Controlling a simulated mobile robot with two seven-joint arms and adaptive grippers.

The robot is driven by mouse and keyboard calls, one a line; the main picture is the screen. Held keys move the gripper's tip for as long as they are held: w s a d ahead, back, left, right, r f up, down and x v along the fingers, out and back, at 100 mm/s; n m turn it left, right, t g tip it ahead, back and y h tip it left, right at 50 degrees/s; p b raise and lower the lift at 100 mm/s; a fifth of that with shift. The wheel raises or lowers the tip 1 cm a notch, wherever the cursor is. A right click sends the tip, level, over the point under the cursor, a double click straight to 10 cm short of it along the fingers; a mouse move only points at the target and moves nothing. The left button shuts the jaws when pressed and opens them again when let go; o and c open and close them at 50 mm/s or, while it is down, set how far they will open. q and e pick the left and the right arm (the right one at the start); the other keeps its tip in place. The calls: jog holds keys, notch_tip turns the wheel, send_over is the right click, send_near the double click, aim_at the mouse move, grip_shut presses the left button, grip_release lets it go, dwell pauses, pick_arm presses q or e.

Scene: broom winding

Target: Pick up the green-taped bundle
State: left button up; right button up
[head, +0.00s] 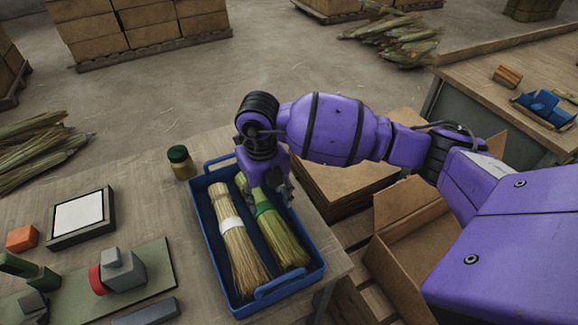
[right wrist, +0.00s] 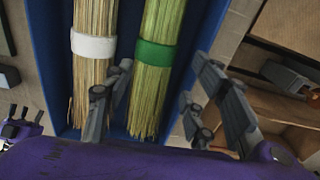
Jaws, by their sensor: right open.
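The green-taped bundle (head: 284,241) is pale green straw with a green band. It lies in the right half of a blue tray (head: 213,253), beside a white-taped bundle (head: 239,247) of tan straw. My right gripper (head: 268,190) is over the far part of the green-taped bundle and hides some of it. In the right wrist view, the open fingers of my right gripper (right wrist: 158,85) lie to either side of the green-taped bundle (right wrist: 157,52), with nothing gripped. The left finger overlaps the gap between the two bundles. My left gripper does not show in the head view.
A jar (head: 181,163) with a green lid stands by the tray's far left corner. A framed white panel (head: 78,215), an orange block (head: 22,238) and a green mat (head: 150,273) with a grey and red device lie left. An open cardboard box (head: 425,255) is on the right.

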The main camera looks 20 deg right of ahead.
aim_at(266, 210)
jog(key=shift+a+f, duration=0.15)
jog(key=shift+f, duration=0.45)
jog(key=shift+a+f, duration=0.15)
jog(key=shift+f, duration=0.45)
notch_tip(266, 210, down, 4)
jog(key=shift+a+f, duration=0.15)
jog(key=shift+f, duration=0.25)
jog(key=c, duration=0.9)
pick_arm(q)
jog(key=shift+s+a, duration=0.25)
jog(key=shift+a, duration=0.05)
pick_arm(e)
jog(key=shift+c, duration=0.2)
jog(key=shift+r, duration=0.15)
